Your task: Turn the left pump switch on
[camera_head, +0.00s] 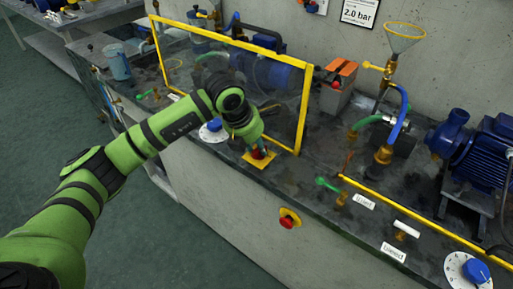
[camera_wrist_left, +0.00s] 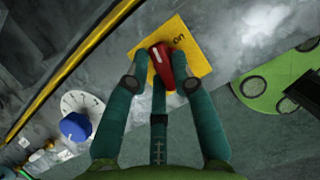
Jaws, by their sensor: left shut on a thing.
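The left pump switch is a red knob (camera_wrist_left: 160,57) with a white line, on a yellow plate (camera_wrist_left: 198,62) marked "on". In the head view the yellow plate (camera_head: 257,161) lies on the bench top near its front edge, in front of the yellow-framed guard. My left gripper (camera_head: 258,147) reaches down over the knob and is shut on it. In the left wrist view the fingers (camera_wrist_left: 160,72) sit on both sides of the knob. The fingers partly hide the knob in the head view. My right gripper is in neither view.
A clear guard with a yellow frame (camera_head: 304,112) stands behind the switch, close to my gripper. A blue dial (camera_head: 214,125) is just left of it. A red stop button (camera_head: 288,221) is on the bench front. Hoses, valves and a blue pump (camera_head: 449,135) stand to the right.

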